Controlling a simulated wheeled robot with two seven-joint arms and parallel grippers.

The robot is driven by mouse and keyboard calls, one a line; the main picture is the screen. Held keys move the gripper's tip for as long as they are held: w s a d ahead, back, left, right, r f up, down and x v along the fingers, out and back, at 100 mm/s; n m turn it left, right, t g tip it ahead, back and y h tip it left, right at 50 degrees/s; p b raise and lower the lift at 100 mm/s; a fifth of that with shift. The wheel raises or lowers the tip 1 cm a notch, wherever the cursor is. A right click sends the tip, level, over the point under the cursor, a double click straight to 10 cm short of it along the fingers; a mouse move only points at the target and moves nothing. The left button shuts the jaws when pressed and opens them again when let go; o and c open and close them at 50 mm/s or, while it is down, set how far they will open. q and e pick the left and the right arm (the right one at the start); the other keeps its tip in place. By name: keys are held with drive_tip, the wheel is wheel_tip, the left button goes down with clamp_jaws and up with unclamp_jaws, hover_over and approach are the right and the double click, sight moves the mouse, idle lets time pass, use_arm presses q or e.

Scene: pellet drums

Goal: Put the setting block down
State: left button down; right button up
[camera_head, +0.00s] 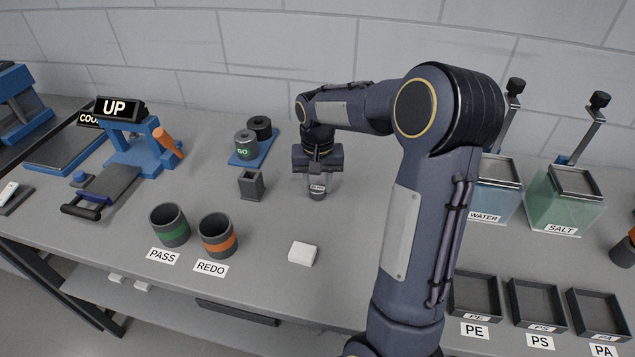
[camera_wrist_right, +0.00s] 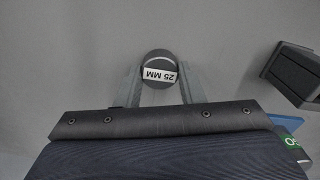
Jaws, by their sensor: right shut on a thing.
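The setting block is a small dark grey cylinder with a white "25 MM" label (camera_wrist_right: 158,65). It also shows in the head view below the gripper (camera_head: 317,193), at the middle of the table. My right gripper (camera_wrist_right: 160,88) is shut on it, one finger on each side. It points down, and the block is upright at or just above the table top; I cannot tell whether it touches. My left gripper is not in view.
A small grey open holder (camera_head: 251,184) stands left of the block. Behind it, a blue tray (camera_head: 237,160) bears dark cylinders, one marked GO. The PASS cup (camera_head: 170,228), REDO cup (camera_head: 217,238) and a white block (camera_head: 302,254) stand in front.

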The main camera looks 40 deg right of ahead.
sight(317, 188)
drive_tip(key=shift+f, duration=0.15)
drive_tip(key=o, duration=1.1)
drive_tip(key=shift+o, duration=0.2)
wheel_tip(317, 188, up, 12)
drive_tip(key=s+a+f+n+t+y, duration=0.2)
drive_tip(key=s+a, duration=0.6)
drive_tip(key=s, duration=0.2)
drive_tip(key=s+a+f+n+t+y, duration=0.1)
drive_tip(key=s+a+f+n+t, duration=0.1)
drive_tip(key=s+a, duration=0.7)
drive_tip(key=shift+s+f+n+t+y+p, duration=0.3)
drive_tip(key=shift+s+n+t+y, duration=0.1)
drive_tip(key=shift+s+n+t, duration=0.55)
drive_tip(key=shift+s, duration=0.1)
